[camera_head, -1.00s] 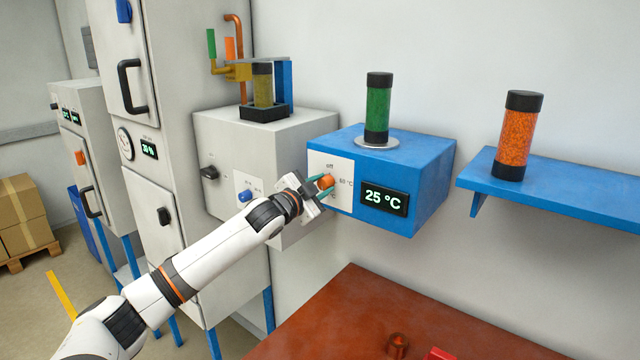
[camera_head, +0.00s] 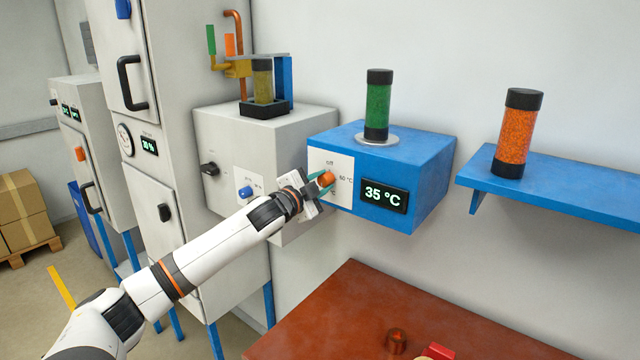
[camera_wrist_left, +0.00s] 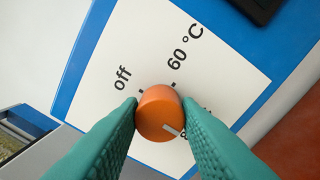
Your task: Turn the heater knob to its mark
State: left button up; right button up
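The blue heater box (camera_head: 428,190) is on the wall, with a white dial plate (camera_head: 346,165) and a display (camera_head: 384,196) reading 35 °C. Its orange knob (camera_head: 327,178) also shows in the left wrist view (camera_wrist_left: 157,108). There its white pointer line faces lower right, toward a label partly hidden by a finger. "off" and "60 °C" are readable on the plate. My left gripper (camera_head: 322,184) has its green fingers on both sides of the knob, closed against it. My right gripper is not seen.
A green-filled cylinder (camera_head: 378,108) stands on the heater. An orange-filled cylinder (camera_head: 517,135) stands on the blue shelf (camera_head: 575,190) to the right. A grey box with a blue knob (camera_head: 246,192) is left of the heater. A red-brown table (camera_head: 340,310) lies below.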

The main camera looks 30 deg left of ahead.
pick_arm(q)
jog(key=o, duration=0.4)
jog(key=shift+s+f, duration=0.1)
jog(key=shift+s, duration=0.15)
jog(key=s+b, duration=0.7)
jog(key=s, duration=0.4)
jog(key=shift+s+a+b, duration=0.15)
jog(key=shift+s+b, duration=0.05)
jog(key=shift+b, duration=0.15)
